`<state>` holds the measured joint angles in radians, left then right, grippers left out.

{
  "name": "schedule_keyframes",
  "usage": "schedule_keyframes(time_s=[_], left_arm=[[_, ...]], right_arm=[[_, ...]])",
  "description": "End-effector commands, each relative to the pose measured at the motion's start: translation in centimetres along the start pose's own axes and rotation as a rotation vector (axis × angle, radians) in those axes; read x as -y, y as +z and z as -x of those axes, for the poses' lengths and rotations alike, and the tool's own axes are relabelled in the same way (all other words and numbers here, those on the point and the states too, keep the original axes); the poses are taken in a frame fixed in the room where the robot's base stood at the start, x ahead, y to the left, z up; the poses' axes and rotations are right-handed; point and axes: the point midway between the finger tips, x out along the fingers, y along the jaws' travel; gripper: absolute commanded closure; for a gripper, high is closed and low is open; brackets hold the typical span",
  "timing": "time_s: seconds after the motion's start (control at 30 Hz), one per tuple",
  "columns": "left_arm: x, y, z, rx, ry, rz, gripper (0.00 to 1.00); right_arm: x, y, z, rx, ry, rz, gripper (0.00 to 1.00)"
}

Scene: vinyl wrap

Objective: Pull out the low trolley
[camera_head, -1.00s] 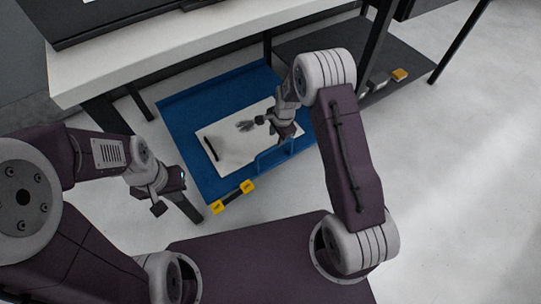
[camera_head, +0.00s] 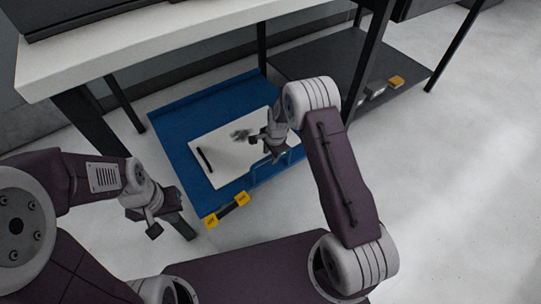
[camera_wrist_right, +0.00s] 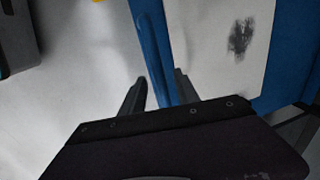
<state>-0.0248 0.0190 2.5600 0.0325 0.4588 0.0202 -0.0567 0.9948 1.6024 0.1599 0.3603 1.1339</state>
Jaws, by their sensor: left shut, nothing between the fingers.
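The low trolley is a blue platform (camera_head: 178,132) on the floor, partly under the white-topped table. A blue bar handle (camera_head: 262,168) stands at its front edge; it also shows in the right wrist view (camera_wrist_right: 152,45). My right gripper (camera_head: 277,152) is at the handle. In the right wrist view its two fingers (camera_wrist_right: 160,88) stand apart, one on each side of the handle bar, and look open around it. My left gripper (camera_head: 172,202) is shut and empty, left of the trolley near the table's front leg. Its fingertips are hard to make out.
A white sheet (camera_head: 222,163) with a dark smudge and a black strip lies on the trolley. Yellow-ended black piece (camera_head: 228,210) sits at its front edge. The table leg (camera_head: 95,125) stands left, a dark shelf (camera_head: 325,68) right. Floor in front right is clear.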

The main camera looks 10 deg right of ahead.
Motion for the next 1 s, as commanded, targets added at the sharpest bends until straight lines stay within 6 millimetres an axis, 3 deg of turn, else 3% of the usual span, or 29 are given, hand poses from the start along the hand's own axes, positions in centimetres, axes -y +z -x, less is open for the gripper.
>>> schedule_keyframes(time_s=[0.03, 0.1, 0.13, 1.0], left_arm=[[0.00, 0.00, 0.01, 0.000, 0.000, 0.000, 1.00], [0.00, 0.00, 0.01, 0.000, 0.000, 0.000, 1.00], [0.00, 0.00, 0.01, 0.000, 0.000, 0.000, 1.00], [0.00, 0.00, 0.01, 0.000, 0.000, 0.000, 1.00]], right_arm=[[0.00, 0.00, 0.02, 0.000, 0.000, 0.000, 0.76], [0.00, 0.00, 0.02, 0.000, 0.000, 0.000, 0.95], [0.00, 0.00, 0.02, 0.000, 0.000, 0.000, 1.00], [-0.02, 0.01, 0.02, 0.000, 0.000, 0.000, 1.00]])
